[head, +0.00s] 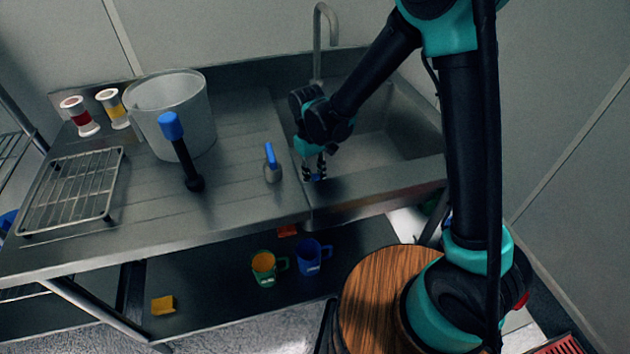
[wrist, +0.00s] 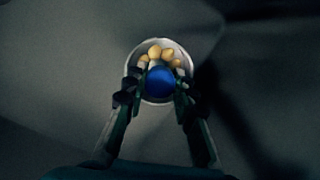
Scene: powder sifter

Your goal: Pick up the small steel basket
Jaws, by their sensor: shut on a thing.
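My gripper (head: 315,172) is over the sink, near its front left edge, pointing down. In the wrist view, my gripper (wrist: 158,88) is shut on the blue round handle (wrist: 161,82) of a small round container, which I take to be the small steel basket (wrist: 134,70). Its pale rim shows around the handle, with several yellowish rounded pieces (wrist: 160,53) inside. In the head view, only a little blue shows between the fingers; the basket's body is hidden there, and I cannot tell if it touches the sink floor.
A small steel piece with a blue handle (head: 271,166) stands on the counter just left of the sink (head: 375,150). A blue-topped black tool (head: 181,152), a large pot (head: 190,110), a wire rack (head: 70,190) and two spools stand further left. The faucet (head: 318,40) rises behind.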

